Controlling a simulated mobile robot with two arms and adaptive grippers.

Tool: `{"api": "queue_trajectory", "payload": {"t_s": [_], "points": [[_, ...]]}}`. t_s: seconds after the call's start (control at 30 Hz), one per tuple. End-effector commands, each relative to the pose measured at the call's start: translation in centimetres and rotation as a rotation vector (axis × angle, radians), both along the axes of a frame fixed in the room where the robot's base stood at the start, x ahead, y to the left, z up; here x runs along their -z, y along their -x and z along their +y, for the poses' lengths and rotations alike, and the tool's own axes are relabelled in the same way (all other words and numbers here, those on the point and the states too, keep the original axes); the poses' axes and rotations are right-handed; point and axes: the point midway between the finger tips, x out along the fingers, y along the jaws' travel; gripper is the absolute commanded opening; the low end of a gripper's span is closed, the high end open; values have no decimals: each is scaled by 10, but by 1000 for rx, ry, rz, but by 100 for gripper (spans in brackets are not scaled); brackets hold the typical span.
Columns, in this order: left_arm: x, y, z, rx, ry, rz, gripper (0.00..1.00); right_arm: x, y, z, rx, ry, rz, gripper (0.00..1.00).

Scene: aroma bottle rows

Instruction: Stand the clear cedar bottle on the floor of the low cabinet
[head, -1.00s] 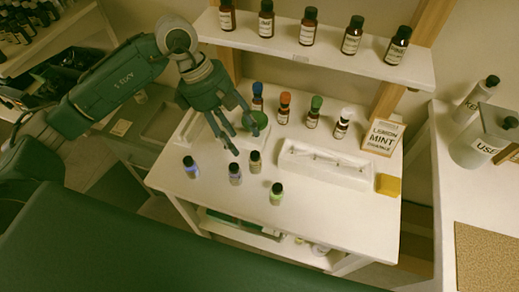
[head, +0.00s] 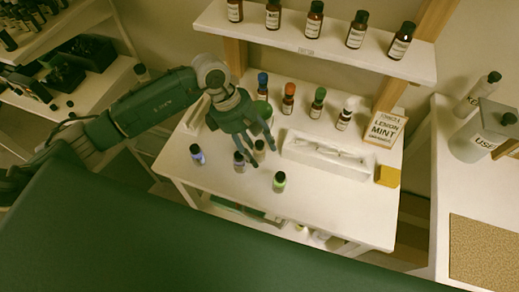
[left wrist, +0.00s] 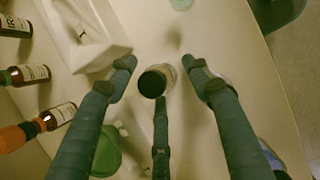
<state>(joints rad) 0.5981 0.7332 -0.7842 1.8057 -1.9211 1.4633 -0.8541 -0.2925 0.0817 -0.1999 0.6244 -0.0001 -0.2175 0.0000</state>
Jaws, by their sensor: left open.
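My left gripper (head: 257,148) is open over the white table (head: 325,213). In the left wrist view its fingers (left wrist: 161,72) are spread around a small dark-capped bottle (left wrist: 155,81), apart from it as far as I can see. This pale, clear-looking bottle also shows in the head view (head: 259,151), partly behind the fingers. Its label is unreadable, so I cannot confirm that it is cedar. A purplish bottle (head: 239,163), a blue bottle (head: 197,155) and a green bottle (head: 280,182) stand near it. I cannot make out the low cabinet for certain. My right gripper is out of view.
A white tray (head: 330,172), a sign (head: 385,130) and a yellow block (head: 388,176) are at right. A shelf (head: 320,52) of brown bottles hangs above.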

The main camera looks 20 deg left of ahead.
Motion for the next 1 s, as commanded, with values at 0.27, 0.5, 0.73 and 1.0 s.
{"api": "queue_trajectory", "payload": {"t_s": [0.27,0.5,0.73,1.0], "points": [[0,0,0,0,0,0,6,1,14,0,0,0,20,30],[-1,0,0,0,0,0,0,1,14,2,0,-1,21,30],[-8,-1,0,0,1,-3,0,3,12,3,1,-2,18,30],[-54,-2,0,1,1,-9,0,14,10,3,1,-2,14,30]]}}
